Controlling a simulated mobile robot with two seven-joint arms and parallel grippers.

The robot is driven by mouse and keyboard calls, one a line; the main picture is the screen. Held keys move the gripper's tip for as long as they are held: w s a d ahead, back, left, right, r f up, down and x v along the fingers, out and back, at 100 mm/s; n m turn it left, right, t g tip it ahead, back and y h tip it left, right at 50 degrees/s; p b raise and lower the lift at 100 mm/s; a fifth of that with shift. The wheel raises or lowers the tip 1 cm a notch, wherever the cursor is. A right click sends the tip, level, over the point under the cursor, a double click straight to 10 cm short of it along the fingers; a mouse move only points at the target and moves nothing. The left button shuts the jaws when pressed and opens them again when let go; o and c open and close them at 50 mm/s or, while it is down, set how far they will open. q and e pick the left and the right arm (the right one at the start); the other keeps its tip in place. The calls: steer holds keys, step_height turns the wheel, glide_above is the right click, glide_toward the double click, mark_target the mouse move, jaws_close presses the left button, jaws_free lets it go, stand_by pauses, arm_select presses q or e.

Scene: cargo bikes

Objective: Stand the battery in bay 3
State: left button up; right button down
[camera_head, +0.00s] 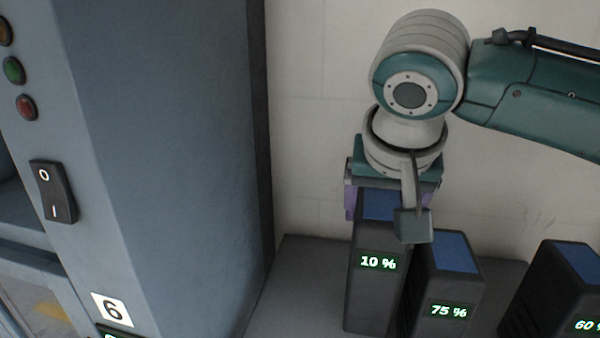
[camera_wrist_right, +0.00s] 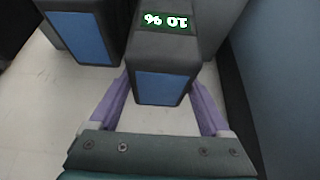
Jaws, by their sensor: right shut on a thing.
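A dark battery (camera_head: 372,295) with a blue top and a green "10 %" display stands upright on a grey surface beside the cabinet. My right gripper (camera_head: 392,203) is over its top, pointing down. In the right wrist view the purple fingers of my right gripper (camera_wrist_right: 162,92) are on both sides of the 10 % battery (camera_wrist_right: 160,88), shut on it. A bay label "3" is not visible in either view. My left gripper is not in view.
A 75 % battery (camera_head: 450,290) stands close on the right, and a 60 % battery (camera_head: 565,285) stands farther right. The blue-grey cabinet (camera_head: 170,150) on the left carries a "6" label (camera_head: 112,308), a rocker switch (camera_head: 52,192) and coloured lights. A pale wall (camera_head: 315,130) is behind.

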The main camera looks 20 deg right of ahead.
steer(key=shift+w+f+b, duration=0.1)
steer(key=shift+f+b, duration=0.2)
steer(key=shift+f, duration=1.9)
jaws_free()
steer(key=shift+f, duration=0.1)
